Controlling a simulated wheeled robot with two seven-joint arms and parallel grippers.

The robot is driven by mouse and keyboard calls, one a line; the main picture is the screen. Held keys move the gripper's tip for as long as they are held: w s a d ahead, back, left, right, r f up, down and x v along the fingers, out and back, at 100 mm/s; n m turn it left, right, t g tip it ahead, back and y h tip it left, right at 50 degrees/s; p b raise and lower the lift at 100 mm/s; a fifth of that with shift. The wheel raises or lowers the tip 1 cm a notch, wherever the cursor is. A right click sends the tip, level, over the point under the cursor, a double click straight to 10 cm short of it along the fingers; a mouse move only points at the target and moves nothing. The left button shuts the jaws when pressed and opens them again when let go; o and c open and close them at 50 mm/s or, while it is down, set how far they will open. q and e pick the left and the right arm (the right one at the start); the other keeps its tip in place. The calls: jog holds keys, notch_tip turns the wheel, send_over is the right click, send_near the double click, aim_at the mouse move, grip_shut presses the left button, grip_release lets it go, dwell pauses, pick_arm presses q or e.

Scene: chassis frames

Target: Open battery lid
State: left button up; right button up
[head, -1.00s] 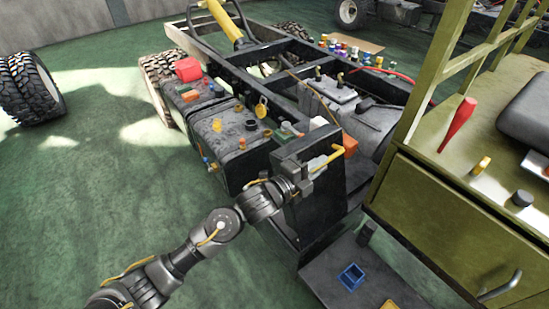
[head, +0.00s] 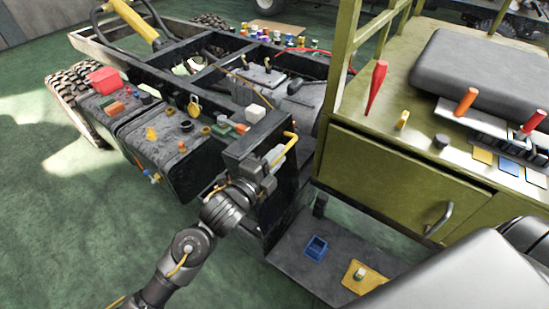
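A black box-like housing (head: 284,199) stands at the near end of the dark vehicle frame. A yellow bar handle (head: 287,149) is at its upper front. I cannot tell for certain which part is the battery lid. My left gripper (head: 269,166) is at the handle's lower end, close against the housing's upper front. Its fingers are small and overlap pale grey parts there, so I cannot tell whether they are open, shut or gripping the handle. My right gripper is not in view.
A green cabinet (head: 377,180) with a grey handle stands close on the right. Dark tanks (head: 166,150) carrying small parts lie left. Green floor is open at left.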

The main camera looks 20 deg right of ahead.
pick_arm(q)
jog(key=shift+o, duration=0.9)
jog(key=shift+f, duration=0.15)
jog(key=shift+s+a+f, duration=0.1)
jog(key=shift+a, duration=0.1)
jog(key=b+v, duration=0.2)
jog(key=v, duration=0.8)
jog(key=shift+a, duration=0.15)
jog(key=shift+s, duration=0.1)
